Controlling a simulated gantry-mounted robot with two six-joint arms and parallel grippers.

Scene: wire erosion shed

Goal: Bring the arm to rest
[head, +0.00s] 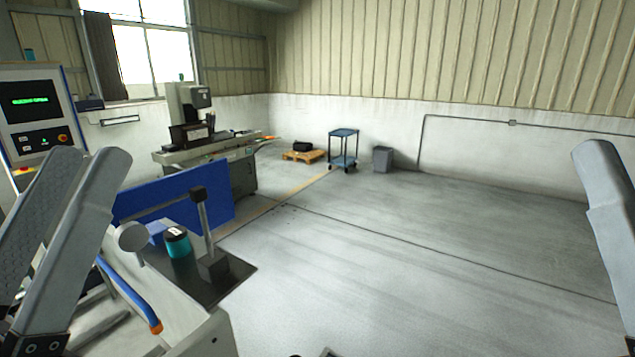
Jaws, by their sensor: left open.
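My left gripper (90,160) is at the left edge of the head view. Its two long grey fingers point up and are apart, with nothing between them. It is in front of the control panel and left of the near machine. One grey finger of my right gripper (602,165) shows at the right edge, pointing up over the floor. The rest of it is out of frame, so its opening cannot be judged.
The near machine has a blue panel (210,197), an upright black-topped post (202,225) and a teal jar (177,243). A control cabinet (36,110) stands left. A grinder (205,145), blue cart (343,148) and grey bin (383,159) stand farther back. The middle floor is clear.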

